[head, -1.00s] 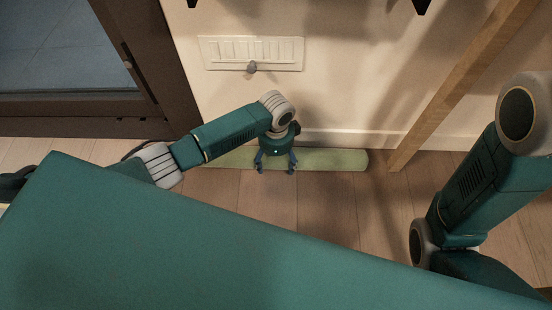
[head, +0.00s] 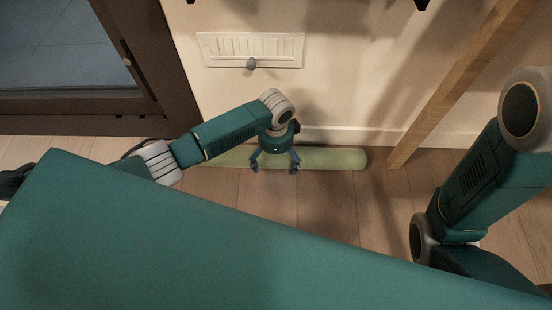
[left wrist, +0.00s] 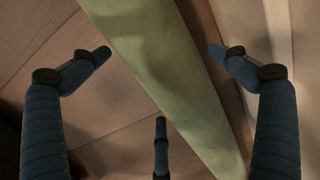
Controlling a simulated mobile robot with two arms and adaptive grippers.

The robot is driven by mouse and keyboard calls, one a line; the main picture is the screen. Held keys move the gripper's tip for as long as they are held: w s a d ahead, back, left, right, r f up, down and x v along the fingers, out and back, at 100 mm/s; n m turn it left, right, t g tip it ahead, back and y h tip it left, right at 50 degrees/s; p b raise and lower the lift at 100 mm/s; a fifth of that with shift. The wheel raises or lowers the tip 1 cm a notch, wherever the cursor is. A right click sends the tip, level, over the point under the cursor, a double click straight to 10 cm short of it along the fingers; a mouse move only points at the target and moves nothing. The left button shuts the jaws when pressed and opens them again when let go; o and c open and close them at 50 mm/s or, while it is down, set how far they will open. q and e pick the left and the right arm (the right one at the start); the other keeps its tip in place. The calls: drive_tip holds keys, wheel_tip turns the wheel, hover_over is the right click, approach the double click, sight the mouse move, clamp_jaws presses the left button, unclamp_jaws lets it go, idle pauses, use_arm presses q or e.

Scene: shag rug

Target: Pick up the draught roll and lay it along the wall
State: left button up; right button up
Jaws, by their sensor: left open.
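The draught roll (head: 335,158) is a long pale green roll lying on the floor near the foot of the wall. My left gripper (head: 275,170) is over the roll, pointing down, with its fingers spread and empty. In the left wrist view the roll (left wrist: 170,65) runs slantwise between the open fingers, and a strip of floor shows between it and the pale skirting. I cannot tell whether any finger touches the roll. My arm and gripper hide part of the roll's left half. My right arm shows at the right, but its gripper is out of view.
A white vent grille (head: 225,50) with a grey knob (head: 251,64) is on the wall above the roll. A wooden post (head: 440,100) slants down to the floor right of the roll. A dark door frame (head: 165,60) stands at the left. Floorboards (head: 320,205) in front are clear.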

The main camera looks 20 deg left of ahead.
use_arm(q)
wheel_tip(320, 180, up, 12)
drive_tip(key=shift+w+f, duration=0.1)
idle(0.4)
